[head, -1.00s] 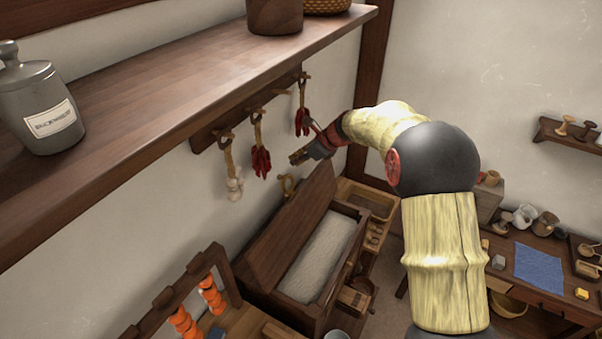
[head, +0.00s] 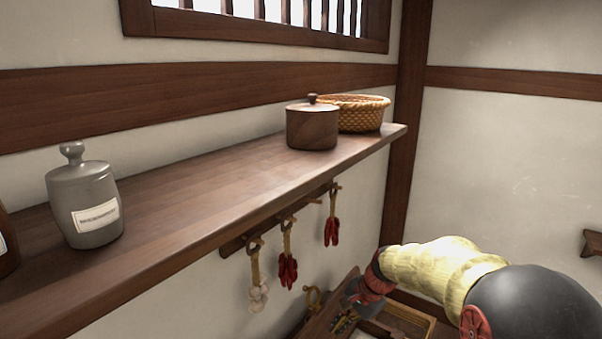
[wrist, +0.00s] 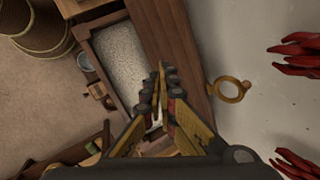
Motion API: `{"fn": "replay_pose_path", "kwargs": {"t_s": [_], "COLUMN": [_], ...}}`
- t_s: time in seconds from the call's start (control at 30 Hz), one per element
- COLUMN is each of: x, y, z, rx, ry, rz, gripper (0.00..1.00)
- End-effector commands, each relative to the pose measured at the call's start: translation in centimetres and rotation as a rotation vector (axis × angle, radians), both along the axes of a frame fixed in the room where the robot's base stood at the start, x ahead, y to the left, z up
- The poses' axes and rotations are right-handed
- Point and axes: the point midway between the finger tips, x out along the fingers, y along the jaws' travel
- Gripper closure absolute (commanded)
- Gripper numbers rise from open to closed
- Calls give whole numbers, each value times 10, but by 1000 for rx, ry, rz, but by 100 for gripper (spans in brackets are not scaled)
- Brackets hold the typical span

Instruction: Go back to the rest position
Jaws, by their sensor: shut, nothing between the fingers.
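My gripper (wrist: 160,92) shows in the wrist view with its fingertips together, shut and empty. In the head view my gripper (head: 348,318) is low at the bottom, right of the hanging strings and below the shelf. In the wrist view it is over the chest's raised wooden lid (wrist: 168,45), beside the open chest of pale grain (wrist: 118,70). I cannot tell how far above the lid it is.
A wall shelf (head: 215,185) holds a grey labelled jar (head: 85,205), a lidded wooden pot (head: 312,128) and a wicker basket (head: 362,113). Red chillies (head: 287,270) and garlic (head: 258,295) hang from pegs below it. A brass ring (wrist: 229,90) is on the wall near my gripper.

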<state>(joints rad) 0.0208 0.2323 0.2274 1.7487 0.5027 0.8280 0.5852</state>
Motion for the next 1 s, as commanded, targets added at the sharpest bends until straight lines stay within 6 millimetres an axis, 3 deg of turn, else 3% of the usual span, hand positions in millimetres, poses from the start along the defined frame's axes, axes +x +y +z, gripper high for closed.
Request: {"fn": "replay_pose_path", "kwargs": {"t_s": [0.03, 0.3, 0.6, 0.8, 1.0], "x": [-24, -143, -252, -304, -322], "y": [-5, -39, -71, -84, -84], "z": [-6, -19, -57, -91, -100], "rx": [-42, -259, -457, -563, -622], "ry": [-24, -136, -232, -315, -430], "rz": [88, 533, 809, 835, 805], "gripper": [100, 100, 100, 100, 100]}}
